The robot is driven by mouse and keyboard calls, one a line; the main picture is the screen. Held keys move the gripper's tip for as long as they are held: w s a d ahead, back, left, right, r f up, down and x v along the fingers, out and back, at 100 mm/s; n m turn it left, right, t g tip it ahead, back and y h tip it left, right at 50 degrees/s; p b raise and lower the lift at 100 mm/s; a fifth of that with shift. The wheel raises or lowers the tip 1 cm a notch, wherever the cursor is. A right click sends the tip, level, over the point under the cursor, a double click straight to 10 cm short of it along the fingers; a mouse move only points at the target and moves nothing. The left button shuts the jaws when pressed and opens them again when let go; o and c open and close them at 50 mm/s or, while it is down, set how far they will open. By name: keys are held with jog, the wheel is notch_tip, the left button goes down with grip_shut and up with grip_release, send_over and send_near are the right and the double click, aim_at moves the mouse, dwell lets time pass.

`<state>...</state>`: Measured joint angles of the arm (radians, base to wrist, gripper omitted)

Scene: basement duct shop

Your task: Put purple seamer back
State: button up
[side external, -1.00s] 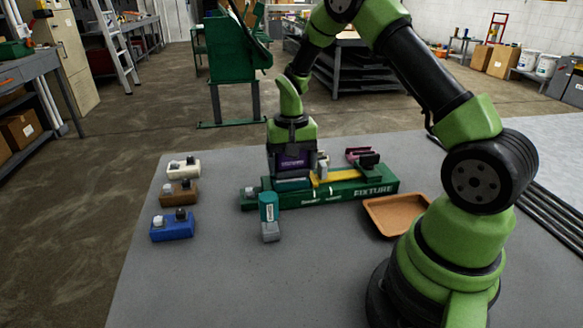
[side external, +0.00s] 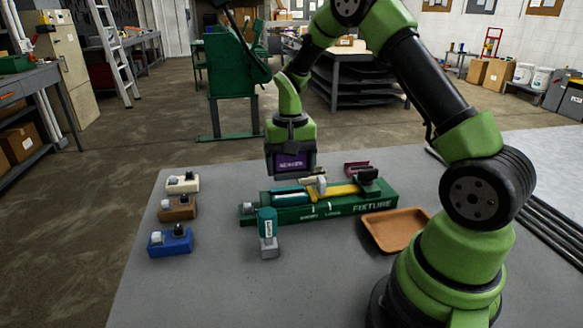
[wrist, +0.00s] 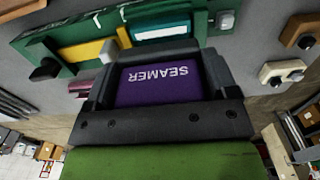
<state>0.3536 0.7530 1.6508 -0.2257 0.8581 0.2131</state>
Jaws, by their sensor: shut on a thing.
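The purple seamer (side external: 292,161), a block with SEAMER in white letters, is held between the dark jaws of my gripper (side external: 291,172), which is shut on it. It also shows in the wrist view (wrist: 158,86), its lettered face between the two fingers. My gripper holds it in the air, above and behind the left part of the green fixture (side external: 318,206). The fixture carries a teal piece (side external: 289,197) in its left part, a yellow bar (side external: 338,191) and a pale lever (side external: 319,185). The seamer's underside is hidden.
White (side external: 183,184), brown (side external: 178,208) and blue (side external: 170,241) blocks with knobs stand in a column at the left. A teal and grey tool (side external: 268,233) stands before the fixture. A maroon piece (side external: 357,169) lies behind it; an empty brown tray (side external: 367,239) lies at right.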

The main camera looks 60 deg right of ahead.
jog(key=s+a+f, duration=0.2)
jog(key=s+a, duration=0.1)
jog(key=s, duration=0.7)
send_over(323, 243)
notch_tip(323, 243, down, 5)
jog(key=shift+s+r, duration=0.1)
jog(key=shift+r, duration=0.1)
jog(key=shift+f, duration=2.45)
jog(key=shift+f, duration=0.1)
jog(key=o, duration=0.8)
jog(key=a+r+n+t, duration=0.1)
jog(key=a+r+t, duration=0.15)
jog(key=r, duration=0.95)
jog(key=a+r+n+t, duration=0.1)
jog(key=a+r, duration=0.2)
jog(key=r, duration=0.9)
jog(key=s+a+r+n+t, duration=0.1)
jog(key=s+a+r, duration=0.1)
jog(key=s+a+r+n+t+y, duration=0.1)
jog(key=s+a+r, duration=0.1)
jog(key=s, duration=0.1)
jog(key=s+a+r+n+t+y, duration=0.1)
jog(key=s+a+r, duration=0.1)
jog(key=shift+s+a+r+t, duration=0.1)
jog(key=shift+s+r+t, duration=0.2)
jog(key=shift+s+t, duration=0.1)
